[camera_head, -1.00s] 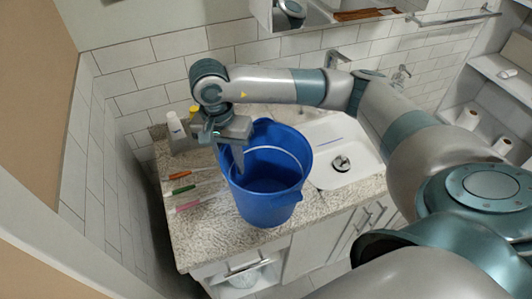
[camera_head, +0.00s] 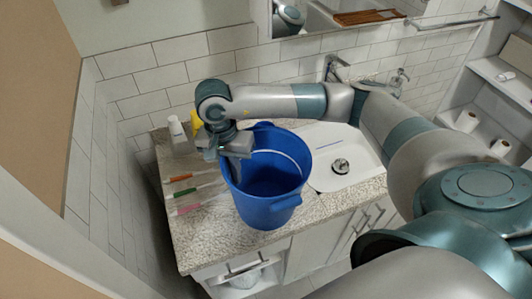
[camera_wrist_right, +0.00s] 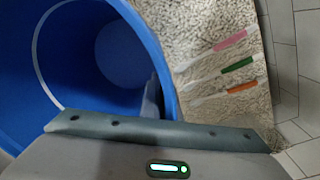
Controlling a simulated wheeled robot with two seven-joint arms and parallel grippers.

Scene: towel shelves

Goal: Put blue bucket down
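The blue bucket (camera_head: 268,207) is upright at the front of the speckled countertop (camera_head: 215,240), left of the sink. It looks empty, and I cannot tell whether its base touches the counter. My right gripper (camera_head: 236,168) is at the bucket's left rim and appears shut on its wall, with a finger inside. In the right wrist view the bucket (camera_wrist_right: 100,55) fills the upper left, and a grey finger shows inside the wall; the other finger is hidden. My left gripper is not in view.
Pink, green and orange-handled toothbrushes (camera_head: 182,190) lie left of the bucket. A white bottle (camera_head: 177,130) and a yellow item (camera_head: 196,121) stand behind them. The white sink (camera_head: 350,150) with a faucet (camera_head: 335,68) is at right. Shelves (camera_head: 495,100) hold paper rolls. A wall bounds the left.

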